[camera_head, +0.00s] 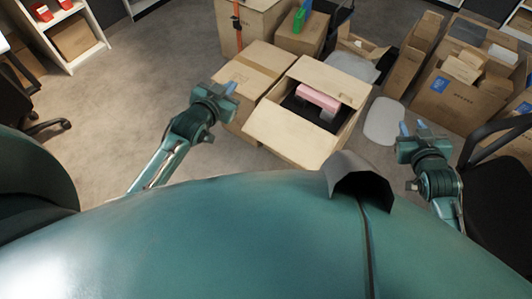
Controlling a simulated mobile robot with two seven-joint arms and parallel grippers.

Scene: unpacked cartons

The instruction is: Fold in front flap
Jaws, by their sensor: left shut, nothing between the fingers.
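An open carton (353,122) stands on the floor in the middle of the head view. Its front flap (290,135) is folded outward, towards me. Its back flap (329,78) is also up. A pink item (318,98) lies on dark contents inside. My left gripper (231,88) is shut and empty, to the left of the carton and apart from the front flap. My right gripper (411,126) is to the right of the carton, with its fingertips apart and nothing seen between them.
A closed carton (262,68) stands against the open one on its left. More cartons (465,85) stand at the right and back. A pale plastic sheet (384,121) lies right of the open carton. A black chair (500,170) is near my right arm.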

